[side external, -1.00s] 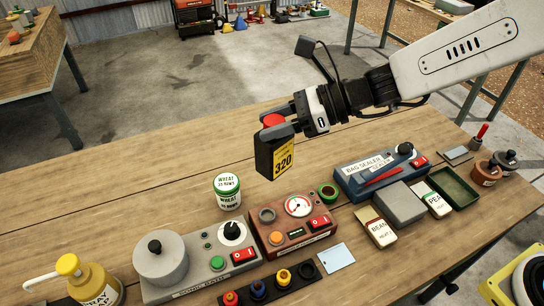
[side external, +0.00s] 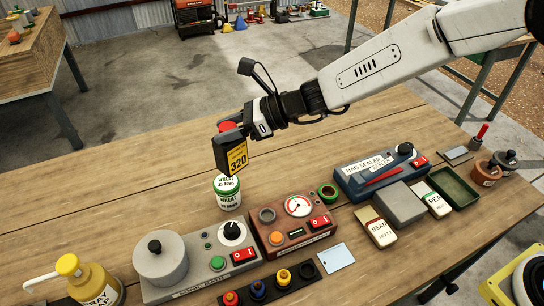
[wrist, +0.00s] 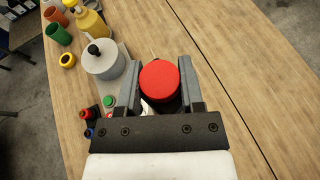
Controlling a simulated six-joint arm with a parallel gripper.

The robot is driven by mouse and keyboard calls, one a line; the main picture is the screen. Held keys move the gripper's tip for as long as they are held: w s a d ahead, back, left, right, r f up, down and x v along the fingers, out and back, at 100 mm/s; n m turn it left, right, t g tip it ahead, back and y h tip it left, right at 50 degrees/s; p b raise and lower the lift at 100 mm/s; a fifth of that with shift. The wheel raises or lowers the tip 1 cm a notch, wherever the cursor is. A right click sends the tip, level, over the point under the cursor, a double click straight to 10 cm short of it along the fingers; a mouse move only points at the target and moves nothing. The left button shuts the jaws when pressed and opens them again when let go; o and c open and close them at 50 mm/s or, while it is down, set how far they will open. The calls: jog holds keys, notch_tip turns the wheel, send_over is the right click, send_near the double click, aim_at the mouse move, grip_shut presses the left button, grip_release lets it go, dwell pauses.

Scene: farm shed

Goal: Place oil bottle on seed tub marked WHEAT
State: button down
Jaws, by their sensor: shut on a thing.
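The oil bottle (side external: 235,154) is dark with a yellow label reading 320 and a red cap. My gripper (side external: 229,133) is shut on it near the cap and holds it nearly upright in the air. In the wrist view the red cap (wrist: 160,82) sits between the two fingers of my gripper (wrist: 161,92). The seed tub marked WHEAT (side external: 228,192) is a small white tub with a green band, upright on the table. In the side view the bottle's lower end appears just above the tub's lid. The exact gap cannot be told.
A grey sonic bath (side external: 202,262) and a brown device with a gauge (side external: 284,237) stand close in front of the tub. A blue bag sealer (side external: 380,172) is to the right. The table (side external: 120,190) left of the tub is clear.

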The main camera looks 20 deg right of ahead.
jog(key=shift+w+a+f, duration=0.35)
jog(key=shift+w+f, duration=0.2)
jog(key=shift+f, duration=0.2)
jog(key=shift+w+a+f, duration=0.3)
jog(key=shift+w+f, duration=0.25)
jog(key=shift+f, duration=0.15)
jog(key=shift+f, duration=0.1)
jog(key=shift+w+a+f, duration=0.1)
jog(key=shift+w+f, duration=0.05)
jog(key=shift+f, duration=0.75)
jog(key=shift+w+a+f, duration=0.1)
jog(key=shift+f, duration=0.75)
jog(key=shift+f, duration=0.15)
jog(key=shift+c, duration=1.1)
grip_release()
jog(key=shift+d, duration=0.1)
